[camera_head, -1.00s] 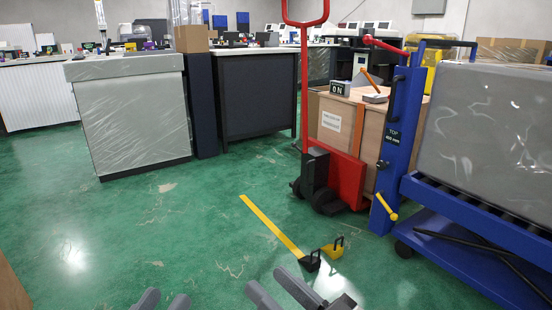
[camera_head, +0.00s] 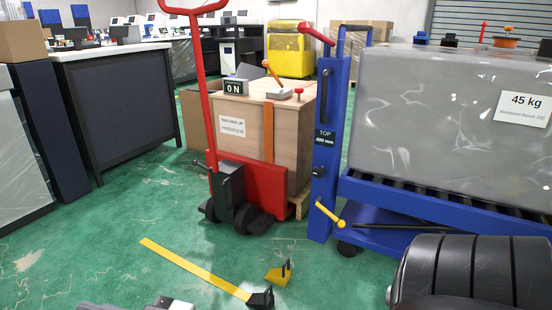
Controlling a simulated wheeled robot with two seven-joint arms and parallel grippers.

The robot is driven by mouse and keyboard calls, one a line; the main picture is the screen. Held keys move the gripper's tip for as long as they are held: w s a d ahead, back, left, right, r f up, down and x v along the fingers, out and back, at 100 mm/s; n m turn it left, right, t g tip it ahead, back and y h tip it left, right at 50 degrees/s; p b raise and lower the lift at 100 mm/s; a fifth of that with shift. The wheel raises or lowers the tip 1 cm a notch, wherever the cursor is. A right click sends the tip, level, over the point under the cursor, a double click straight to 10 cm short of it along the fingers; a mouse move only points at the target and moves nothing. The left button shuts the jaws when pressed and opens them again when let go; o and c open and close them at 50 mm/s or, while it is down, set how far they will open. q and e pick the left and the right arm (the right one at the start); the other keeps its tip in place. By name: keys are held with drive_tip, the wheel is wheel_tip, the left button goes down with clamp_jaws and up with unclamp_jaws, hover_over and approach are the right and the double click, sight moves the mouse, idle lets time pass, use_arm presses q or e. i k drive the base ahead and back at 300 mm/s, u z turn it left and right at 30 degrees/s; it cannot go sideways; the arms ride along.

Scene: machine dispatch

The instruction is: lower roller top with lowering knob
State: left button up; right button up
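The roller top (camera_head: 360,182) is the blue roller deck of a cart at the right. It carries a large grey wrapped block (camera_head: 430,120) labelled 45 kg. A blue post (camera_head: 325,130) at its left end bears a sign reading TOP and what looks like 400 mm. A small black knob (camera_head: 318,171) sits on the post below the sign. A yellow handle (camera_head: 330,214) is lower down. A sliver of a grey gripper, apparently my left (camera_head: 140,305), shows at the bottom edge; its fingers are mostly cut off.
A red hand truck (camera_head: 250,185) stands left of the post, before a wooden crate (camera_head: 285,130) with an ON sign. Green floor is open at left. A black ribbed arm part, mine, fills the bottom right.

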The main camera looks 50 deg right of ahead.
sight(319, 171)
drive_tip(key=i, duration=2.45)
drive_tip(key=z, duration=2.95)
drive_tip(key=i, duration=1)
drive_tip(key=z, duration=0.05)
